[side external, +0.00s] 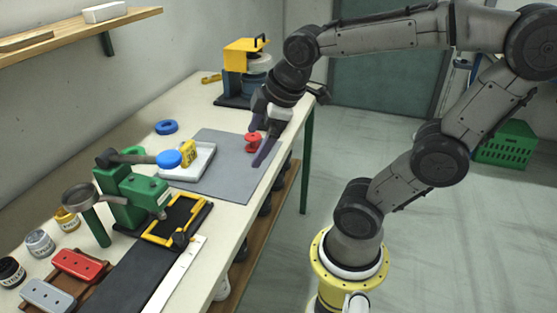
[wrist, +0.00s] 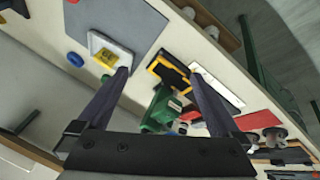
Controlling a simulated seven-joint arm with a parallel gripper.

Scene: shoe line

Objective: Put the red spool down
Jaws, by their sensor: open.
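The red spool (side external: 253,142) stands upright on the grey mat (side external: 228,185) near its far right part. My gripper (side external: 256,148) is open, its dark fingers spread, and in the side view the spool appears between the fingertips. In the wrist view my gripper (wrist: 160,74) has nothing between its fingers. There, a small red piece, probably the spool (wrist: 72,1), is cut off at the top edge, over the grey mat (wrist: 125,22). I cannot tell how high the fingers are above the mat.
A white tray (side external: 202,166) with a yellow block (side external: 188,153) lies on the mat's left. A green press (side external: 130,192), a blue ring (side external: 167,127) and a yellow machine (side external: 240,55) stand around it. The mat's front is clear.

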